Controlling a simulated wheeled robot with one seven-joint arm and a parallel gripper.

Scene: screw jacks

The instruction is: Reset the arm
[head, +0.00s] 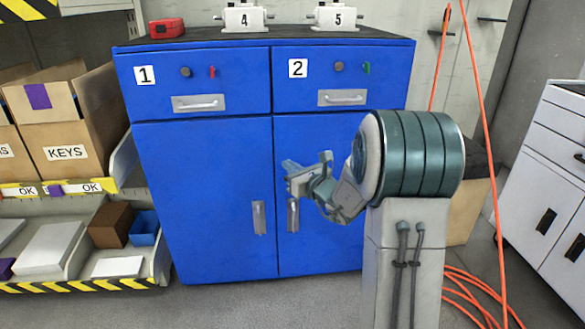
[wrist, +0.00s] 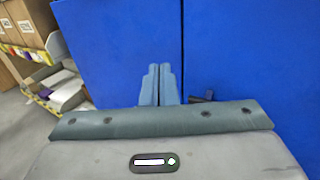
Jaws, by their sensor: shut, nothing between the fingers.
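My arm is folded in front of a blue cabinet (head: 200,170) in the head view. My gripper (head: 290,170) is at the arm's end, pointing left and toward the cabinet doors, near the seam between them. In the wrist view the two fingers of my gripper (wrist: 161,70) stand side by side against each other, shut and empty. The blue cabinet doors (wrist: 240,50) fill most of the background there. The gap between fingertips and doors cannot be judged exactly.
Two white screw jacks, marked 4 (head: 244,18) and 5 (head: 338,16), and a red box (head: 167,28) stand on the cabinet. Shelves with cardboard boxes (head: 66,135) are at left. An orange cable (head: 480,100) hangs at right, before a white drawer cabinet (head: 550,170).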

